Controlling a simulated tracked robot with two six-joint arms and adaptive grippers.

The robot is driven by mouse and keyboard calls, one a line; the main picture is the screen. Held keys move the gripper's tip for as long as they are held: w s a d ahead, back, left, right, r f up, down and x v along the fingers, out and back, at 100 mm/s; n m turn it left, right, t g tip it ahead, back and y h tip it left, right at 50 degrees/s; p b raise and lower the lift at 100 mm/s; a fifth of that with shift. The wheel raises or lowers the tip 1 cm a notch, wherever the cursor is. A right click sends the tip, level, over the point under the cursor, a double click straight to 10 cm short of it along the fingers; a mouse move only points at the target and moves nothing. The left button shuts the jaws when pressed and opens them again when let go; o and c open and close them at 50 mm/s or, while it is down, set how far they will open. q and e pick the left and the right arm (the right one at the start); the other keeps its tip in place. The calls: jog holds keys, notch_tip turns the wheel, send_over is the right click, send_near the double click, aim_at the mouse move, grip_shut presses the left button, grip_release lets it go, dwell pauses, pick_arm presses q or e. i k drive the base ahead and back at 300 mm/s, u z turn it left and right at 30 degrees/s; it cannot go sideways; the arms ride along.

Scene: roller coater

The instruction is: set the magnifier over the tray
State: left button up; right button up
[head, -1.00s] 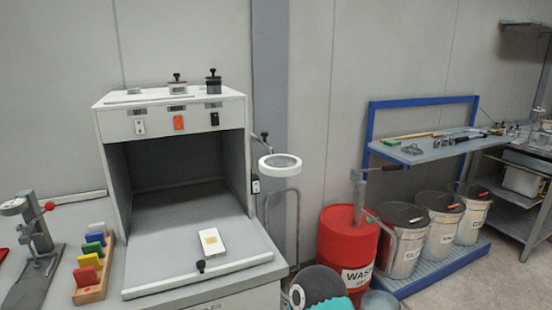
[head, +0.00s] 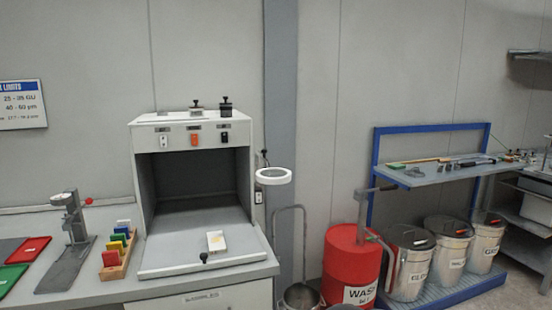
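The magnifier (head: 273,176) is a white ring-shaped lens head on a short dark arm at the right side of a white booth (head: 191,124). It hangs outside the booth, to the right of its opening. A flat grey panel with a raised front lip, which looks like the tray (head: 165,262), juts from the booth floor. A small black knob (head: 204,258) stands at its front edge. A white card with a yellowish patch (head: 216,241) lies on it. The magnifier is not above this panel. Neither of my grippers is in view.
A gauge stand (head: 76,232) and a wooden rack of coloured blocks (head: 117,258) stand left of the booth. A red waste drum (head: 350,264) and several grey bins (head: 408,262) stand to the right. A metal bucket (head: 301,297) is at the bottom edge.

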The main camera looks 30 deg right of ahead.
aim_at(260, 174)
jog(key=k, duration=0.6)
jog(key=z, duration=0.5)
jog(key=i, duration=0.7)
jog(key=z, duration=0.45)
jog(key=i, duration=1.1)
jog(key=u, duration=0.9)
